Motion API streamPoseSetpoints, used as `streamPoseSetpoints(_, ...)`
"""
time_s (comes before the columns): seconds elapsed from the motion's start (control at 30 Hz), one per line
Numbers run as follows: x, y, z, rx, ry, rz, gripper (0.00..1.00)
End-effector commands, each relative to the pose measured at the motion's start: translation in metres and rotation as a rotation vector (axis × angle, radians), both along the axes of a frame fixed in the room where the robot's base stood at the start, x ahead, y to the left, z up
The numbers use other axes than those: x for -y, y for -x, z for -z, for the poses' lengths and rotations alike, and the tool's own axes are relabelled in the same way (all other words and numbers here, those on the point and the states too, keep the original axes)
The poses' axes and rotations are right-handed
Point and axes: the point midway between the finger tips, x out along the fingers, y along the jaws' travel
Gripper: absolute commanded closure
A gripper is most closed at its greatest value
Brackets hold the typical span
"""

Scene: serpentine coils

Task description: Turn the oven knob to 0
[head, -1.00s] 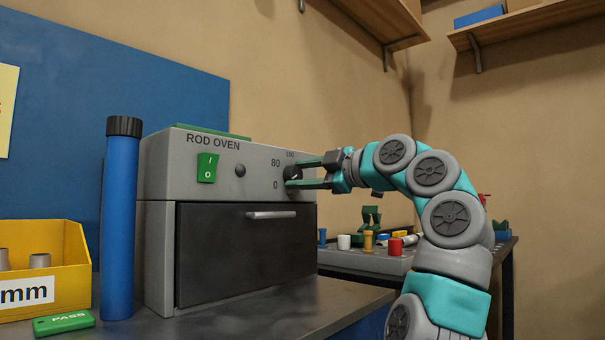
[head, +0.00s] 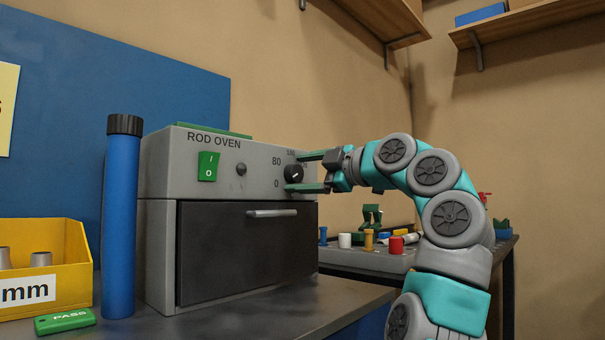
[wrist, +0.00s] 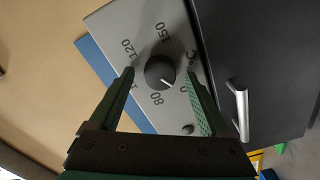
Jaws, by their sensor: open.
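The oven (head: 160,255), labelled ROD OVEN, is a grey box with a dark door. Its round black knob (head: 294,173) sits at the right of the upper panel and also shows in the wrist view (wrist: 158,70). In the wrist view the knob's white mark points to the lower right, roughly toward the 0, slightly on its 80 side. My gripper (head: 297,171) is open, with one green finger on each side of the knob. In the wrist view (wrist: 161,74) a gap shows between each fingertip and the knob.
A blue tube with a black cap (head: 122,220) stands left of the oven. A bench (head: 345,259) with small coloured parts lies behind my arm. The door handle (head: 272,213) sits below the panel.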

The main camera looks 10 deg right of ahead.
Motion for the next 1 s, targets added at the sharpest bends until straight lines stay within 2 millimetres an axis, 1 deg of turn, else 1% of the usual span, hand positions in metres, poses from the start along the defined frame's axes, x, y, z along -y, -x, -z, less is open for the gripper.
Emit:
streamPoseSetpoints(0.27, 0.003, 0.004, 0.0, 0.001, -0.001, 0.0, 0.19)
streamPoseSetpoints(0.37, 0.008, 0.011, 0.0, 0.001, -0.001, 0.001, 0.19)
streamPoseSetpoints(0.47, 0.016, 0.022, 0.0, 0.004, -0.002, 0.002, 0.19)
streamPoseSetpoints(0.73, 0.041, 0.057, -0.001, 0.005, -0.002, 0.002, 0.19)
streamPoseSetpoints(0.83, 0.045, 0.063, -0.001, 0.003, -0.001, 0.001, 0.19)
streamPoseSetpoints(1.0, 0.046, 0.064, 0.0, 0.001, -0.001, 0.0, 0.19)
